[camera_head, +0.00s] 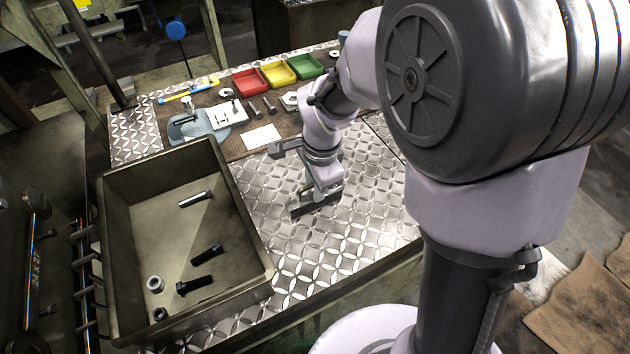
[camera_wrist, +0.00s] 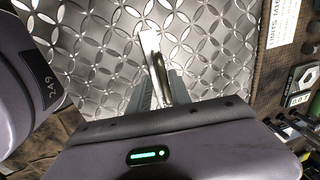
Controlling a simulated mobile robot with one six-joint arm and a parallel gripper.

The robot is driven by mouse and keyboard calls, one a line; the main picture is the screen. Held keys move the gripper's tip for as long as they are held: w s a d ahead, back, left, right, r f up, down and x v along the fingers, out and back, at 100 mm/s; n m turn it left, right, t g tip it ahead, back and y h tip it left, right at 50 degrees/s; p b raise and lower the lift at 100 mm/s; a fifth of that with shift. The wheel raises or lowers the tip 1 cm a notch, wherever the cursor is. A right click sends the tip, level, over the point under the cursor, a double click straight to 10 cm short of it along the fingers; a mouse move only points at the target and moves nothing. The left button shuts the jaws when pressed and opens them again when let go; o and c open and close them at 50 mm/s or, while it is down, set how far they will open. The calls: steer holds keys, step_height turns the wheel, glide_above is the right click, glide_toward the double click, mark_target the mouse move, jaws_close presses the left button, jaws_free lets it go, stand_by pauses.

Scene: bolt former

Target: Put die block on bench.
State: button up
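The die block (camera_wrist: 151,46) is a small metal block with a bright face and a darker, shiny side. In the wrist view it stands between the two fingers of my gripper (camera_wrist: 160,92), which lie close along both its sides and look shut on it. In the head view my gripper (camera_head: 316,203) points down low over the patterned metal top of the bench (camera_head: 365,215), with the dark block at its tip. The block is at or just above the plate; I cannot tell whether it touches.
A deep metal tray (camera_head: 262,262) with bolts and nuts stands left of my gripper. Behind are red (camera_head: 249,82), yellow (camera_head: 278,74) and green (camera_head: 305,66) bins, a white card (camera_head: 261,137) and a blue-grey tool (camera_head: 190,127). The plate right of my gripper is clear.

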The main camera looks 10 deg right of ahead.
steer(key=shift+o, duration=0.2)
step_height(320, 180, up, 13)
steer(key=s+p, duration=0.2)
steer(key=p, duration=0.2)
steer(key=s+r+n+t, duration=0.2)
steer(key=s+r+n, duration=0.1)
steer(key=s+n, duration=0.2)
steer(key=s+r+n+t+y, duration=0.1)
steer(key=s+r+n, duration=0.3)
steer(key=s, duration=0.6)
steer(key=shift+d+n+t+y, duration=0.3)
steer(key=shift+d+n+t, duration=0.1)
steer(key=shift+n+t, duration=0.25)
